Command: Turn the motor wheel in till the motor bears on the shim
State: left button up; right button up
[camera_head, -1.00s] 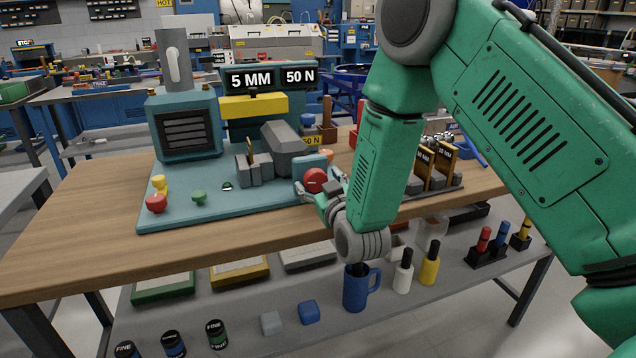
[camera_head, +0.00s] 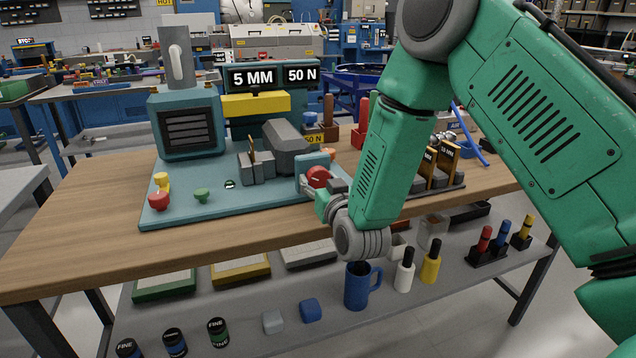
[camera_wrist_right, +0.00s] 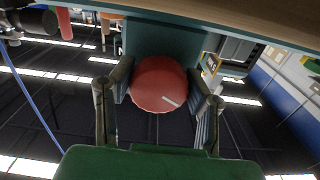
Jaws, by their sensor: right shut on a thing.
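The red motor wheel (camera_head: 318,177) is on the front right end of the teal machine (camera_head: 245,207). My right gripper (camera_head: 322,184) is at the wheel. In the right wrist view the wheel (camera_wrist_right: 158,84) sits between my two fingers (camera_wrist_right: 162,92), with a pale mark at its lower right. The grey motor block (camera_head: 287,140) is behind it on the machine. A gold-brown upright piece, perhaps the shim (camera_head: 252,147), stands among the grey jaw blocks (camera_head: 257,167). Whether the motor touches it is too small to tell. My left gripper is not in view.
Signs on the machine read "5 MM" (camera_head: 252,77) and "50 N" (camera_head: 300,75). A rack of tagged pieces (camera_head: 437,180) stands right of my forearm. The wooden bench front (camera_head: 130,255) is clear.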

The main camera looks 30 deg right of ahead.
jog(key=shift+w+r+m, duration=0.1)
jog(key=shift+r+m, duration=0.05)
jog(key=shift+m, duration=0.75)
jog(key=shift+r+m, duration=0.1)
jog(key=shift+m, duration=0.8)
jog(key=o, duration=1.1)
jog(key=shift+r, duration=0.1)
jog(key=shift+o, duration=0.2)
jog(key=shift+d, duration=0.1)
jog(key=shift+s+f, duration=0.2)
jog(key=shift+f, duration=0.05)
jog(key=shift+s, duration=0.3)
jog(key=v, duration=1.1)
